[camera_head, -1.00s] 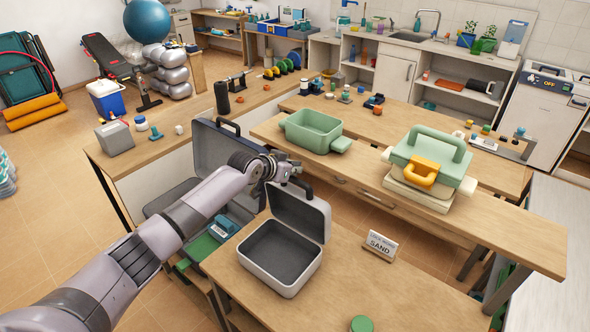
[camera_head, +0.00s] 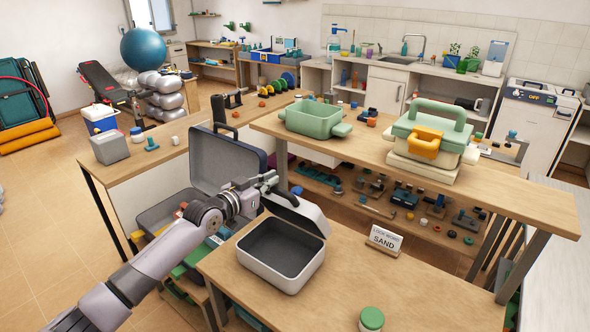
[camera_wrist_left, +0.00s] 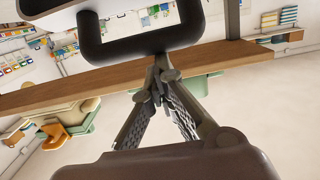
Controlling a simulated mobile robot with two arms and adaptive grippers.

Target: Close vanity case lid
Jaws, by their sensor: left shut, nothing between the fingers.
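The vanity case (camera_head: 262,284), a pale box with a dark grey inside, sits on the front wooden table. Its lid (camera_head: 308,216) is hinged on and tilted forward over the back part of the opening; the front part is open. A dark handle (camera_head: 284,198) is on the lid. My left gripper (camera_head: 272,180) is shut and empty, just above and behind the lid near its handle. Whether it touches the lid is unclear. The left wrist view shows the closed fingertips (camera_wrist_left: 158,78) beneath a dark handle (camera_wrist_left: 140,48). My right gripper is not in view.
A SAND sign (camera_head: 384,240) and a green-lidded jar (camera_head: 371,319) stand on the front table. An open dark suitcase (camera_head: 222,160) lies left behind.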

